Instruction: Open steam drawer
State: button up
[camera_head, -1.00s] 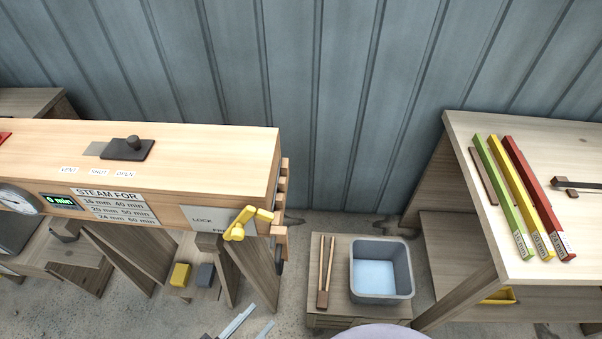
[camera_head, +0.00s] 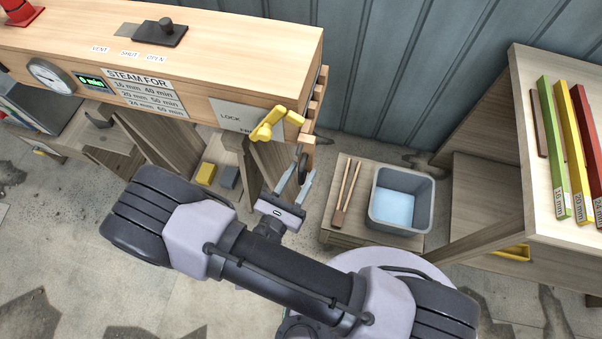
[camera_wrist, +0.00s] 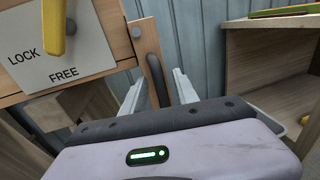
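The steam box (camera_head: 200,60) is a long pale wooden box at the upper left of the head view. Its right end carries slatted wood and a dark curved handle (camera_head: 302,166), which also shows in the wrist view (camera_wrist: 156,80). A yellow lever (camera_head: 268,125) sits on the LOCK/FREE plate (camera_head: 228,114) near that end; I cannot tell its exact setting. My gripper (camera_head: 296,180) is open below the box's right end. In the wrist view its two grey fingers (camera_wrist: 157,88) stand apart, with the handle appearing between them; contact cannot be told.
A low wooden stand (camera_head: 340,236) with tongs (camera_head: 346,194) and a grey water tub (camera_head: 402,200) is right of my gripper. A bench (camera_head: 535,120) with green, yellow and red strips stands at the far right. A dark slider (camera_head: 160,33) is on the box top.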

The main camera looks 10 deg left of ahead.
jog(key=shift+w+d, duration=0.1)
jog(key=shift+w, duration=0.2)
jog(key=shift+c, duration=0.3)
grip_shut()
dwell(1.0)
